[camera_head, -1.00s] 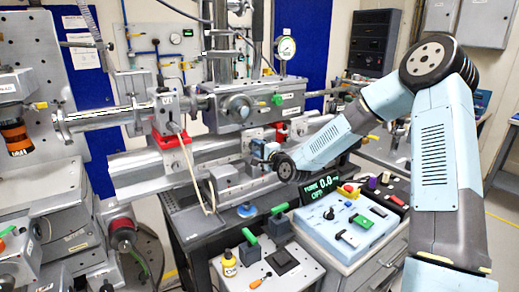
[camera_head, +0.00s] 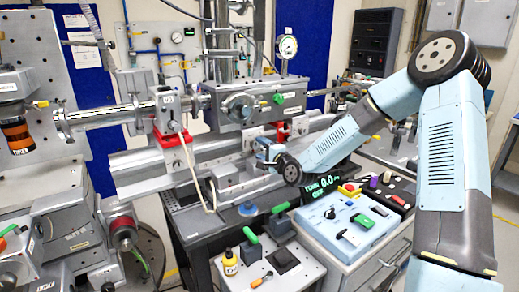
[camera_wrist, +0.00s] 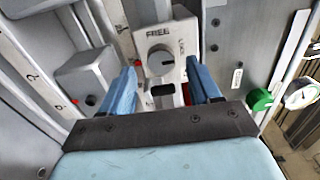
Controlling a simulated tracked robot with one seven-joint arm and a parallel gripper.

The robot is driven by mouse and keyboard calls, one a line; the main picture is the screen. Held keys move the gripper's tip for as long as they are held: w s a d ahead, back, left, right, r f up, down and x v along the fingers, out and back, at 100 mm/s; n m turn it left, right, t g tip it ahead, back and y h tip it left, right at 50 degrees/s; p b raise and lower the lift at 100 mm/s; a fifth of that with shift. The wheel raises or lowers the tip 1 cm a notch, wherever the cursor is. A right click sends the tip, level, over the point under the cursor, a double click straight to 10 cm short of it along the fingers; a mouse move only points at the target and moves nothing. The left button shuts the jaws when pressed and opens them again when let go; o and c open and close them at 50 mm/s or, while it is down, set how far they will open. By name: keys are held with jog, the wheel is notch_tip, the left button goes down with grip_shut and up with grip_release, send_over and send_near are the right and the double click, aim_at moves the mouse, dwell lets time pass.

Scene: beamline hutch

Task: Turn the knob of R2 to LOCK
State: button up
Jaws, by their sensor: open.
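In the wrist view a round grey knob (camera_wrist: 160,61) sits on a pale plate (camera_wrist: 182,38) marked FREE above it and, in sideways letters, apparently LOCK at its right. A dark mark on the knob points roughly right. No R2 label is readable. My gripper (camera_wrist: 163,76) is open, its two blue fingers apart on the left and right of the knob's lower side, with nothing between them that I can see held. In the head view my gripper (camera_head: 267,150) is at the rail assembly, and the knob is hidden or too small there.
A grey block (camera_wrist: 86,73) stands left of the fingers. A green knob (camera_wrist: 260,99) and a gauge (camera_wrist: 301,93) are on the right. In the head view a red clamp (camera_head: 172,152) is on the rail, and a blue control box (camera_head: 345,222) stands below my wrist.

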jog(key=v, duration=1.1)
jog(key=shift+d, duration=0.2)
jog(key=shift+s+f, duration=0.1)
jog(key=shift+f, duration=0.05)
jog(key=s+d+r+n+g+h, duration=0.65)
jog(key=s+d+n+h, duration=0.3)
jog(key=s+d, duration=0.25)
jog(key=s+d+r+n+g, duration=0.1)
jog(key=s+r, duration=0.3)
jog(key=s, duration=0.7)
jog(key=s+d+r+n+g, duration=0.1)
jog(key=s+d+r+g, duration=0.1)
jog(key=s, duration=0.8)
notch_tip(320, 180, up, 2)
jog(key=shift+s+d+r, duration=0.2)
jog(key=shift+s+d, duration=0.2)
jog(key=shift+d, duration=0.35)
